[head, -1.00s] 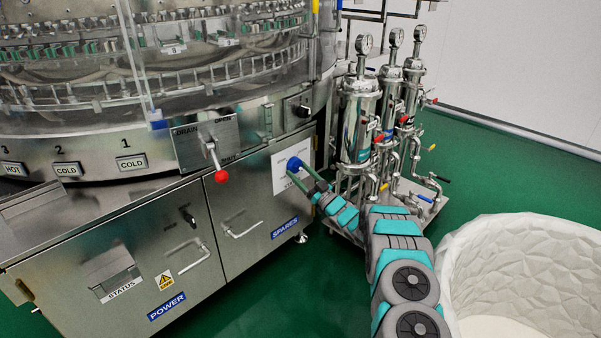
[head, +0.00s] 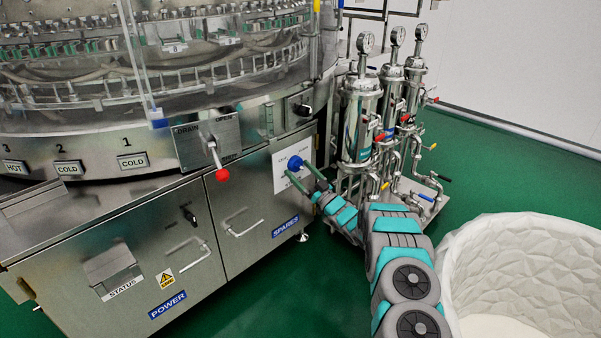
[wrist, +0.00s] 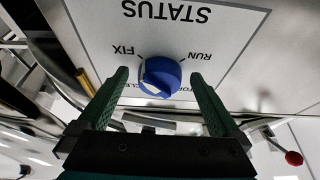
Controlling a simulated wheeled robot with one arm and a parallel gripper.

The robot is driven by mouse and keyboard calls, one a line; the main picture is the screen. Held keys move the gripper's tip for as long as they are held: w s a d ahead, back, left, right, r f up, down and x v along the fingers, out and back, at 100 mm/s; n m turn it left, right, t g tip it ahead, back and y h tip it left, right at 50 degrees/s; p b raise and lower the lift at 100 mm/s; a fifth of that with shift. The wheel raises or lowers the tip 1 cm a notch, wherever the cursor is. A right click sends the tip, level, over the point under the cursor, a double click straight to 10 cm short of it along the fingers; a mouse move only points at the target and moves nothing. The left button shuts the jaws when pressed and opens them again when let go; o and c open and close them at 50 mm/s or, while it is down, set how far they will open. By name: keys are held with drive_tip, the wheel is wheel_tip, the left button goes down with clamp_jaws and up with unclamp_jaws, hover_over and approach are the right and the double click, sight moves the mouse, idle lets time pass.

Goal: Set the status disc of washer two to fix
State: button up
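The status disc is a round blue knob (wrist: 160,76) on a white plate (wrist: 215,45) marked STATUS, with FIX and RUN beside it. The plate is upside down in the wrist view. A third label below the knob is partly hidden. In the head view the knob (head: 294,163) is on the washer's right cabinet front. My gripper (wrist: 160,73) is open, with one green finger on each side of the knob and a visible gap at each side. In the head view my gripper (head: 302,178) is at the plate. I cannot tell clearly where the knob points.
A red-knobbed drain lever (head: 221,174) is left of the plate. Cabinet handles (head: 245,229) stick out below. A white bin (head: 520,265) is at the lower right. Green floor lies between.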

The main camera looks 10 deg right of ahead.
drive_tip(key=v, duration=0.8)
idle(0.4)
drive_tip(key=w+d+r+m+g+h, duration=0.2)
drive_tip(key=w+d+r+h, duration=0.15)
drive_tip(key=r+h, duration=0.4)
drive_tip(key=s+d+r+m+g+h+p, duration=0.1)
drive_tip(key=s+d+r+m+g+h, duration=0.15)
drive_tip(key=s, duration=0.25)
drive_tip(key=s+d+r+m+g+h, duration=0.1)
drive_tip(key=s+r+g+h, duration=0.1)
drive_tip(key=s+h, duration=0.25)
drive_tip(key=s+a+r+g, duration=0.1)
drive_tip(key=s+a+g, duration=0.2)
drive_tip(key=s, duration=1.6)
drive_tip(key=s+a+r+m+g+y, duration=0.1)
drive_tip(key=s+a+g, duration=0.3)
drive_tip(key=s, duration=1.4)
drive_tip(key=s+a+r+g+p, duration=0.1)
drive_tip(key=s+a+g, duration=0.3)
drive_tip(key=s, duration=1.5)
drive_tip(key=shift+s+r+g, duration=0.3)
drive_tip(key=shift+s+g, duration=0.05)
drive_tip(key=shift+g, duration=0.9)
drive_tip(key=shift+a+m, duration=0.1)
drive_tip(key=shift+m, duration=0.15)
